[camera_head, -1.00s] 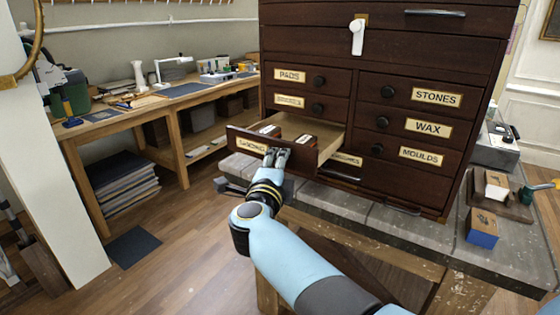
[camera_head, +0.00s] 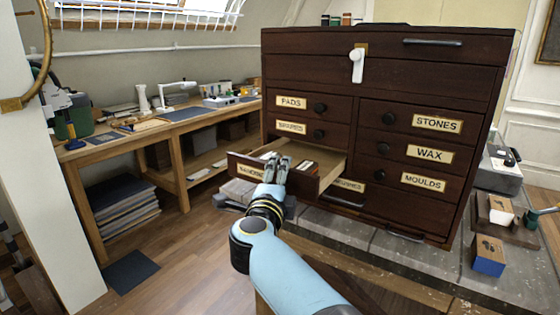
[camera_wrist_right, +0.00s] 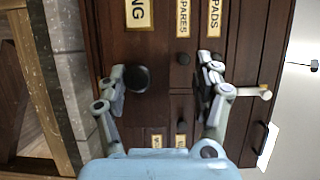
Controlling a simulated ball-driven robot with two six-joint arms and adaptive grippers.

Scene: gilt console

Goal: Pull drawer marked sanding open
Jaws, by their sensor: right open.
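The drawer marked sanding (camera_head: 306,188) stands pulled out of the lower left of the dark wooden cabinet (camera_head: 445,75). Its label (camera_head: 249,172) is on the left of its front, and small items lie inside. My right gripper (camera_head: 277,160) is at the drawer front, right of the label, and partly covers it. In the right wrist view the gripper (camera_wrist_right: 158,88) is open. A dark round knob (camera_wrist_right: 138,78) shows between its fingers, close to the left one, beside a label ending in NG (camera_wrist_right: 139,12). My left gripper is not in view.
Closed drawers marked PADS (camera_head: 291,102), STONES (camera_head: 437,123), WAX (camera_head: 429,153) and MOULDS (camera_head: 423,182) surround it. A white latch (camera_head: 357,66) hangs above. A blue-sided block (camera_head: 488,256) sits on the grey bench at right. Open floor lies at left.

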